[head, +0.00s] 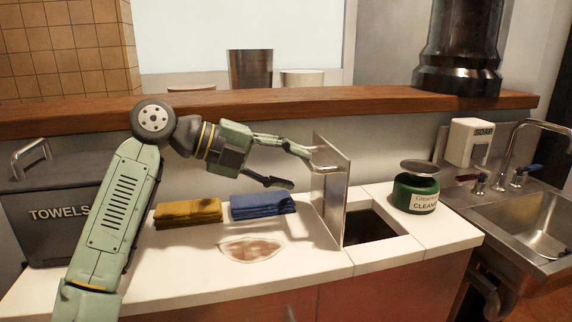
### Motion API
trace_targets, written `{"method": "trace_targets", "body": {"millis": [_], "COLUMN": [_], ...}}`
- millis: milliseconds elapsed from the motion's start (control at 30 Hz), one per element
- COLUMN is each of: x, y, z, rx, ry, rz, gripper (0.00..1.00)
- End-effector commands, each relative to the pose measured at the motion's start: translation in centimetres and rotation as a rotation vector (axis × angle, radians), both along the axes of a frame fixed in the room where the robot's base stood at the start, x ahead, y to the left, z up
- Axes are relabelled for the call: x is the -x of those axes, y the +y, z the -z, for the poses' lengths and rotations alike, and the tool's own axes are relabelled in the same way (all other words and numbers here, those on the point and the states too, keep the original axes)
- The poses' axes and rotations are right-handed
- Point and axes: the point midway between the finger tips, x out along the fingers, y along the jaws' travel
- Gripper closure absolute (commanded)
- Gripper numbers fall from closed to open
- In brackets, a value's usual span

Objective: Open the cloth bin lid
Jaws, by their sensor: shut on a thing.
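The metal lid (332,190) stands upright on its hinge side at the left edge of a dark square opening (369,226) in the white counter. A small handle (325,168) sticks out from the lid's left face. My gripper (301,170) is at this left face, one finger above and one lower, shut on the lid handle. The exact contact is small and hard to see. The inside of the bin below the opening is dark.
Yellow cloths (188,212) and blue cloths (263,206) lie folded behind a brown stain (252,249). A TOWELS box (40,232) stands left. A green cleaner tub (415,194) and a sink (522,222) are right. A wooden ledge (330,97) runs behind.

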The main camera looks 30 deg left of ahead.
Motion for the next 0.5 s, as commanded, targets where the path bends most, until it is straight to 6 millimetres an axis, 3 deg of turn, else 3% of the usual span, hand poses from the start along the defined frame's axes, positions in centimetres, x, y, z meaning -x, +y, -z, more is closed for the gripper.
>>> {"method": "trace_targets", "body": {"millis": [33,167,500], "x": [0.0,0.5,4.9], "y": [-0.3,0.3,4.8], "z": [0.7,0.3,-2.8], "rx": [-0.009,-0.008,-0.002], "ry": [0.015,0.016,0.004], "rz": [0.011,0.008,0.001], "gripper": [0.69,0.69,0.69]}}
